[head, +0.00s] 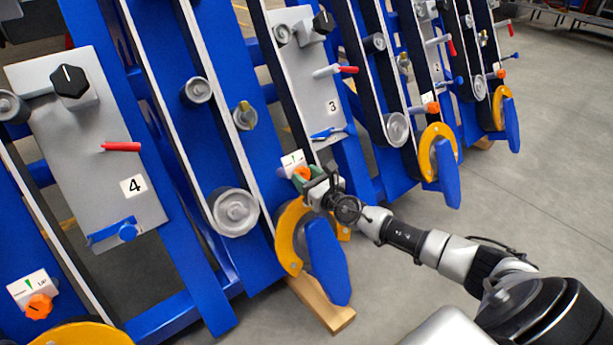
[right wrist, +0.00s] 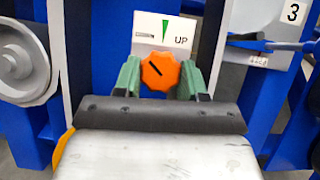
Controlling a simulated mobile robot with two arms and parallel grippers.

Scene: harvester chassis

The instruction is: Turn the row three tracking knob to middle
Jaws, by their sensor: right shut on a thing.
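The row three tracking knob is an orange lobed knob (head: 302,172) below the grey panel marked 3 (head: 318,100). In the right wrist view the knob (right wrist: 160,72) sits under a white label plate (right wrist: 163,32) with a green wedge and the word UP. The knob's black line slants, its upper end to the left, so it does not stand upright. My right gripper (head: 312,181) is at the knob. In the right wrist view its green fingers (right wrist: 160,80) are on either side of the knob, shut on it. My left gripper is not in view.
A yellow and blue wheel guard (head: 325,260) stands just below my right gripper. The row four orange knob (head: 39,306) is at the lower left, under the panel marked 4 (head: 85,160). Blue frame bars (head: 215,200) flank each row. Open grey floor (head: 540,200) lies to the right.

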